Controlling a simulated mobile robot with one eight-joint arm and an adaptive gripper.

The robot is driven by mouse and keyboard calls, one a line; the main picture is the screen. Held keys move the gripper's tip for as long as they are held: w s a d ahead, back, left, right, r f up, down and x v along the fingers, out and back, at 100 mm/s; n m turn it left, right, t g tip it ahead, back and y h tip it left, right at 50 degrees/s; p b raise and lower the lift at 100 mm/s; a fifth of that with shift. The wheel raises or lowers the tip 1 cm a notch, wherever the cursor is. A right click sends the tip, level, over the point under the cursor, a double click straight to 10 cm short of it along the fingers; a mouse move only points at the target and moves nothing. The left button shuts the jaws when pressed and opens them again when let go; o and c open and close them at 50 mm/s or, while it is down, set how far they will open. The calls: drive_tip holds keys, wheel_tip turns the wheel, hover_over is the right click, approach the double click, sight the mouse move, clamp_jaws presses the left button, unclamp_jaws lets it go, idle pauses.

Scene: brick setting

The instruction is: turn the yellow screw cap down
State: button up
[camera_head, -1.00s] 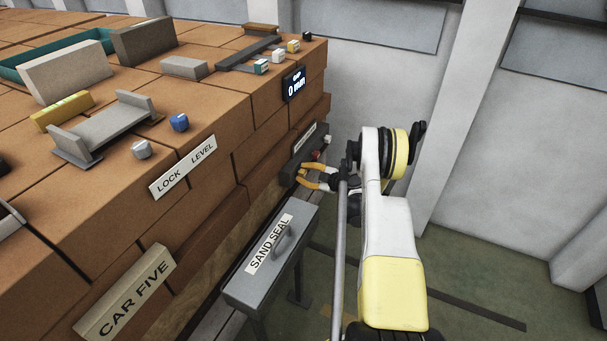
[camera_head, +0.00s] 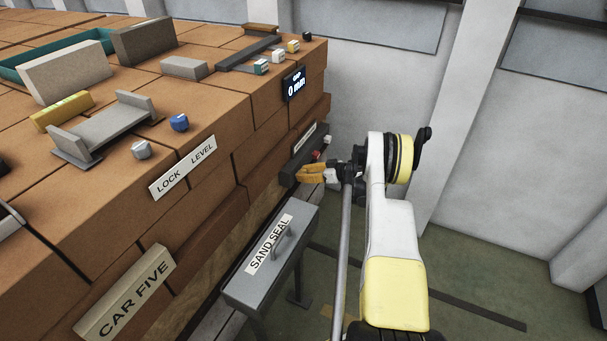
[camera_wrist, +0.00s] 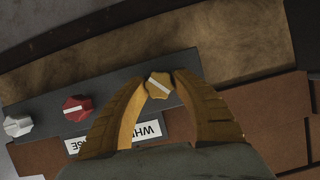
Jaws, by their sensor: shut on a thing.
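The yellow screw cap (camera_wrist: 159,85) sits on a dark grey panel (camera_wrist: 110,106) and has a white line across its face. In the wrist view my gripper (camera_wrist: 159,84) has one orange finger on each side of the cap, with the tips closed against it. The cap is upright to the panel and its line runs at a slant. In the head view my gripper (camera_head: 303,173) reaches the dark panel (camera_head: 296,160) on the side of the brick stack, and its fingers hide the cap there.
A red knob (camera_wrist: 76,108) and a white knob (camera_wrist: 17,125) sit beside the cap on the panel. A label (camera_wrist: 118,138) lies below, partly covered by a finger. In the head view a grey SAND SEAL box (camera_head: 270,262) stands below my gripper. Open floor lies to the right.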

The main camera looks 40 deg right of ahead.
drive_tip(key=shift+r+m, duration=0.1)
drive_tip(key=shift+m, duration=0.2)
idle(0.4)
drive_tip(key=o, duration=1.2)
drive_tip(key=shift+w+a, duration=0.1)
drive_tip(key=shift+s+d+r, duration=0.1)
drive_tip(key=shift+s+d, duration=0.15)
drive_tip(key=shift+s, duration=0.15)
drive_tip(key=v, duration=1.1)
drive_tip(key=shift+d+r, duration=0.1)
drive_tip(key=shift+r, duration=0.05)
